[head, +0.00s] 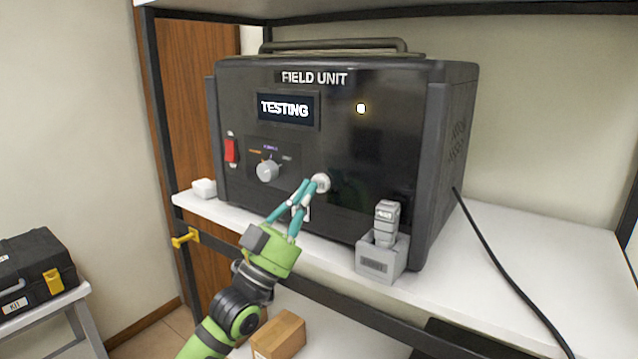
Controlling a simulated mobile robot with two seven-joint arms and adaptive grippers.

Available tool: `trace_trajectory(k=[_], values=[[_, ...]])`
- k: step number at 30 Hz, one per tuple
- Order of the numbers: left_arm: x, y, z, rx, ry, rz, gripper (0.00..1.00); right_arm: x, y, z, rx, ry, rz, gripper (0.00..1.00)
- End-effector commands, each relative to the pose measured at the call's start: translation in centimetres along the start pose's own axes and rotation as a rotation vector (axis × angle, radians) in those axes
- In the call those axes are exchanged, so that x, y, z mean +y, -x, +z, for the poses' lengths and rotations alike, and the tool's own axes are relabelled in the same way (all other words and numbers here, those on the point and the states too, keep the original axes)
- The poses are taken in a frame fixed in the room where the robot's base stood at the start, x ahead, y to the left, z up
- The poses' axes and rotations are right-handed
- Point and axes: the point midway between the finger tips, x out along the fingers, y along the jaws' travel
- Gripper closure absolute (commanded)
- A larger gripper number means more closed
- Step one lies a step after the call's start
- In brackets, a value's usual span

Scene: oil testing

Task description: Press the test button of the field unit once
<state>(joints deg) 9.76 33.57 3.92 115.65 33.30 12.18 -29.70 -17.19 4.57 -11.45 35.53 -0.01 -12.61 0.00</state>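The field unit (390,150) is a large black box on a white shelf, with its name printed at the top of the front. Its display (289,108) reads TESTING, and a small pale light (361,108) glows to the right of it. A round silver button (322,181) sits low on the front panel. My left gripper (314,184) is shut, with its teal fingertips together at the button. They look in contact with it, and partly cover its left side. No label for the button is readable. My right gripper is not in view.
A red switch (231,150) and a silver knob (267,171) lie left of the button. A grey holder (382,261) with a grey piece stands at the unit's front right. A black cable (505,275) crosses the shelf (490,232). A cardboard box (279,335) is below.

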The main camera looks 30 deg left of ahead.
Motion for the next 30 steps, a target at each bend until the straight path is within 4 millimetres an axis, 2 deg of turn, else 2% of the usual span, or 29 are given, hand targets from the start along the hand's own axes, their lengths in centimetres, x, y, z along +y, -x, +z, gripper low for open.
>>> trace_trajectory(k=[11,24,30], values=[[-0.1,0.2,-0.3,0.001,0.000,0.000,1.00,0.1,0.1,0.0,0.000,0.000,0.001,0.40],[-1.2,3.1,-2.9,0.000,0.000,0.000,1.00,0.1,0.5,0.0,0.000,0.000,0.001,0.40],[-1.4,3.7,-3.5,0.001,0.000,0.000,1.00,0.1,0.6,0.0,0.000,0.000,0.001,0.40]])
